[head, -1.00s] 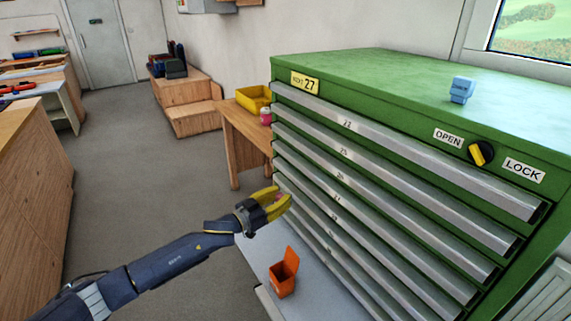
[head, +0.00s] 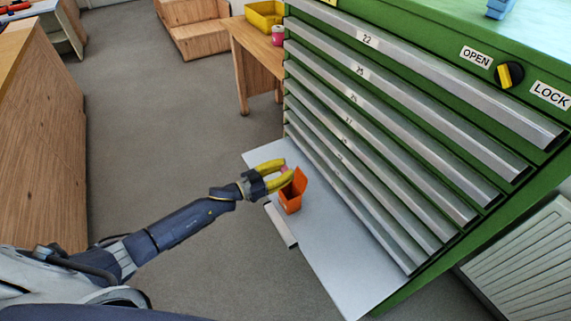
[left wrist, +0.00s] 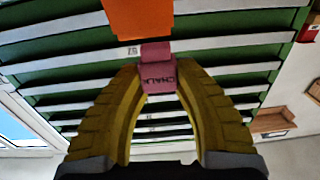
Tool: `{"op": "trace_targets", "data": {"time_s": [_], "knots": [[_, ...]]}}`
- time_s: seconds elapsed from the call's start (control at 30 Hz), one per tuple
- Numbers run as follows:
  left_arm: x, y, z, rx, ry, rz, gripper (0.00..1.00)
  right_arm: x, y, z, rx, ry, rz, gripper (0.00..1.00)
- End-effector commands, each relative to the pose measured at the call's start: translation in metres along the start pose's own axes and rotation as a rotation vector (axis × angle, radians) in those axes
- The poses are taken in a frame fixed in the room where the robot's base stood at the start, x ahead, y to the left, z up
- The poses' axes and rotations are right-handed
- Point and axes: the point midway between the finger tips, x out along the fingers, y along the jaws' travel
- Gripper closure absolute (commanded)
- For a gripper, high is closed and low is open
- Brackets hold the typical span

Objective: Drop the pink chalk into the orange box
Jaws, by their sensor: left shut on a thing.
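My left gripper (head: 284,171) is shut on the pink chalk (left wrist: 158,78), a small pink block lettered "CHALK" between the yellow fingertips in the left wrist view. In the head view only a bit of pink shows between the fingers. The orange box (head: 291,204) stands with its lid raised on the pale pull-out shelf (head: 345,262). My fingertips are at the box's upper left edge, close to its opening. The orange box also shows at the top of the left wrist view (left wrist: 138,18). The box's inside is mostly hidden. My right gripper is not in view.
A green drawer cabinet (head: 510,212) with several shut drawers rises right behind the box. A wooden table (head: 256,48) with a yellow bin (head: 264,15) and a pink can (head: 278,36) stands at the back. The shelf's front part is clear.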

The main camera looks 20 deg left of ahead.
Motion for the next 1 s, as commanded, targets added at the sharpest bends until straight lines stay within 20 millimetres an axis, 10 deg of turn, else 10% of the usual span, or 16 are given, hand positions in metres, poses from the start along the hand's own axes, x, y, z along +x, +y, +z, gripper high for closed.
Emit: {"op": "trace_targets", "data": {"time_s": [0.8, 0.83, 1.0], "knots": [[0.000, 0.000, 0.032, -0.001, 0.000, 0.000, 0.99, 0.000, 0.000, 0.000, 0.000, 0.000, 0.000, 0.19], [0.000, 0.000, 0.032, -0.001, 0.000, 0.000, 0.66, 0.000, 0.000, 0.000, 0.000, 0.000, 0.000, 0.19], [0.000, 0.000, 0.032, -0.001, 0.001, 0.000, 0.47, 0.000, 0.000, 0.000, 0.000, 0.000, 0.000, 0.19]]}}
